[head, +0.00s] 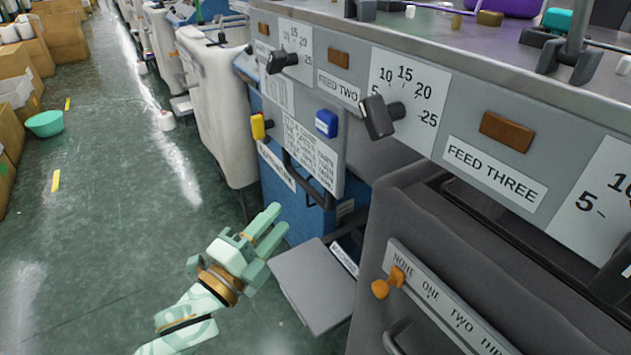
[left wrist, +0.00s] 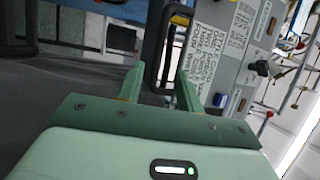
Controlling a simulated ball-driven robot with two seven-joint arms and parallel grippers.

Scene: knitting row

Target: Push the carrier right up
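No part is marked as the carrier, and I cannot tell which one it is. An orange knob (head: 388,283) sits on a grey strip marked NONE, ONE, TWO, THREE, at the NONE end, in the head view. My left gripper (head: 272,228) is open and empty, in front of the blue machine and left of the knob, apart from both. In the left wrist view its two fingers (left wrist: 160,88) stand apart, with a black bar handle (left wrist: 154,45) showing beyond the gap. My right gripper is not in view.
A grey flat plate (head: 312,285) juts out close to my left gripper. A yellow part (head: 257,127) and a blue part (head: 326,123) are on the machine's panel. Dials (head: 380,117) line the grey front above.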

